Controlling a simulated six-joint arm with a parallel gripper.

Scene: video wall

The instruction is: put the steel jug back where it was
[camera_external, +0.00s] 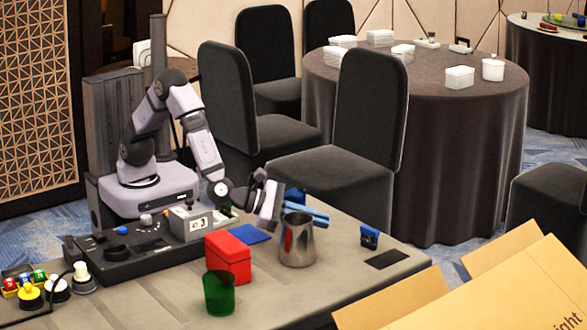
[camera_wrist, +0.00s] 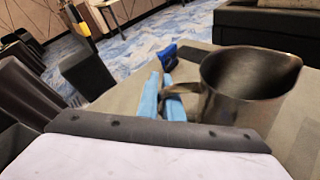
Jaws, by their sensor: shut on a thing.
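The steel jug (camera_external: 298,246) is upright over the right part of the grey table (camera_external: 330,290). I cannot tell whether its base touches the table or is slightly above it. My gripper (camera_external: 312,215), with light blue fingers, is behind the jug and shut on its handle. In the wrist view the jug (camera_wrist: 245,98) is right of the fingers (camera_wrist: 168,100), its open mouth facing up and looking empty. The handle passes between the fingers and is partly hidden by them.
A red box (camera_external: 228,258) and a green cup (camera_external: 219,294) stand left of the jug. A flat blue square (camera_external: 253,234) lies behind the red box. A small blue object (camera_external: 369,237) and a dark rectangle (camera_external: 386,259) are on the right. An open cardboard box (camera_external: 500,290) fills the front right.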

